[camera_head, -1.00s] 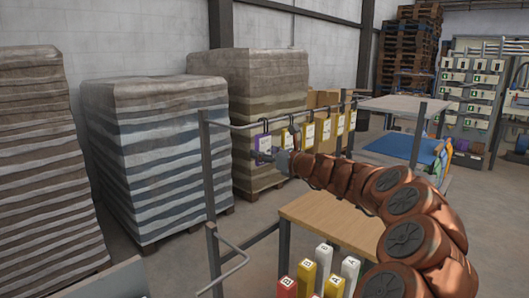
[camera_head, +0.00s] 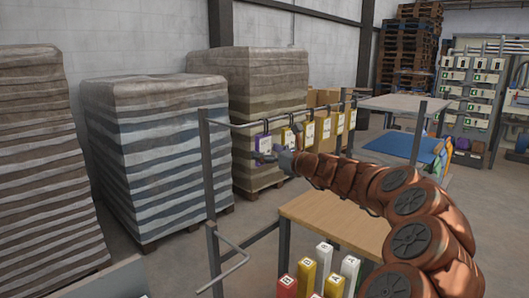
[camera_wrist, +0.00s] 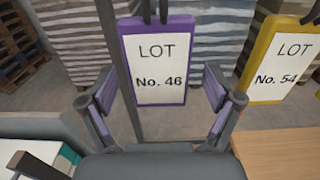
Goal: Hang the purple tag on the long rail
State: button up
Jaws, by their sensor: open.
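The purple tag (camera_head: 262,142) hangs upright by its dark loop from the long rail (camera_head: 285,119), near the rail's left post. In the wrist view the purple tag (camera_wrist: 158,65) has a white face reading "LOT No. 46"; its loop runs out of the top of the picture. My gripper (camera_wrist: 160,85) is open, with one finger to each side of the tag's lower half. The fingers look apart from the tag's edges, and nothing is held. In the head view my gripper (camera_head: 268,158) is just in front of and below the tag.
Several yellow tags (camera_head: 308,132) hang along the rail to the right; the nearest yellow tag (camera_wrist: 283,60) is close to my right finger. The rail's post (camera_head: 208,165) stands at the left. A wooden tabletop (camera_head: 335,222) and several labelled blocks (camera_head: 307,270) lie below.

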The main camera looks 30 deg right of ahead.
jog(key=v, duration=1.1)
jog(key=shift+s, duration=0.1)
